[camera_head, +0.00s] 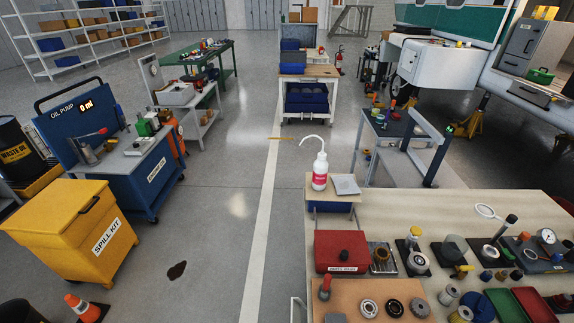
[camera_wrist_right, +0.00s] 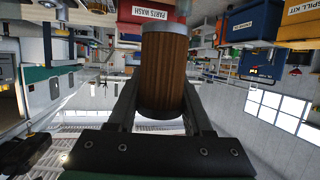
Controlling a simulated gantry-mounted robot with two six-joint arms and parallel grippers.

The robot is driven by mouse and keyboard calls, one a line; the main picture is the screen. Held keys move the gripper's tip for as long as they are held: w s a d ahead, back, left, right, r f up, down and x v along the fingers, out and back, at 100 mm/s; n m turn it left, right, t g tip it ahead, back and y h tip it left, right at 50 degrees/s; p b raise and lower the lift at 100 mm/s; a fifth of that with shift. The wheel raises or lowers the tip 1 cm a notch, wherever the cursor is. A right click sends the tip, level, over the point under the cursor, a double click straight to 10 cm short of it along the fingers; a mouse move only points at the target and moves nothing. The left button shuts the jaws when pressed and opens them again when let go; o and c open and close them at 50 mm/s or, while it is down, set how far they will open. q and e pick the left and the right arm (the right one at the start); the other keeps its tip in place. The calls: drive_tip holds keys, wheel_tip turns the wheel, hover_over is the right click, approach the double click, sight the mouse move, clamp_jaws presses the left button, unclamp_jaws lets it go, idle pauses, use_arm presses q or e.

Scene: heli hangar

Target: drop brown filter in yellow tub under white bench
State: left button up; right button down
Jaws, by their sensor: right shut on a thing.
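In the right wrist view, my right gripper (camera_wrist_right: 160,92) is shut on the brown filter (camera_wrist_right: 164,58), a brown ribbed cylinder with a grey metal end cap. The filter sits between the two dark fingers. Neither gripper shows in the head view, and my left gripper is in no view. In the head view, a white bench (camera_head: 202,103) with a lower shelf stands at the left, behind the blue oil pump cart. I cannot make out a yellow tub under it.
A yellow spill kit bin (camera_head: 62,225) and the blue oil pump cart (camera_head: 135,175) stand at the left. A beige workbench (camera_head: 455,208) crowded with parts, a red parts wash box (camera_head: 341,251) and a white bottle (camera_head: 320,172) are at the right.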

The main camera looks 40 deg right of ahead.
drive_tip(key=w+a+n+t+y, duration=0.2)
drive_tip(key=w+a+n+y, duration=0.45)
drive_tip(key=w+a, duration=0.45)
wheel_tip(320, 180, up, 27)
drive_tip(key=p, duration=3.4)
drive_tip(key=shift+s+d+f+y, duration=0.15)
drive_tip(key=shift+s+d+y, duration=0.2)
drive_tip(key=shift+d, duration=0.1)
